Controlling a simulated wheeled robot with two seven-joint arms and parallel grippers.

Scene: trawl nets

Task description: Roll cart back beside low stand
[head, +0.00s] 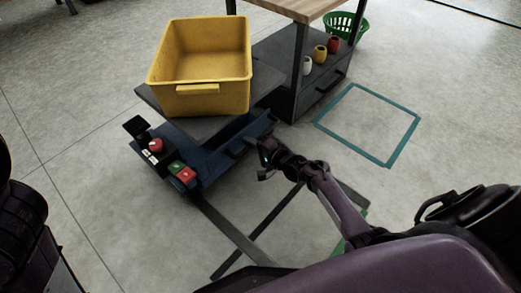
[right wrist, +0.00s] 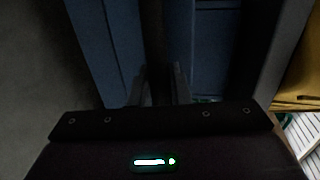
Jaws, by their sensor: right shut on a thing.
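The cart (head: 218,160) stands at the centre left in the head view, with a blue body and a grey top board (head: 150,97). A yellow crate (head: 203,98) sits on the board. My right gripper (head: 264,150) is at the cart's near right side. In the right wrist view its fingers (right wrist: 158,88) are shut on a dark upright bar (right wrist: 154,40) in front of blue panels; I take it for the cart's handle. The low stand may be the dark grey cabinet (head: 318,88) just behind and right of the cart. My left gripper is out of view.
Several small cups, including a red one (head: 334,45), sit on the cabinet under a wooden tabletop (head: 290,8). A green basket (head: 346,27) stands behind. A teal square outline (head: 350,145) marks empty floor at the right. Floor left of the cart is clear.

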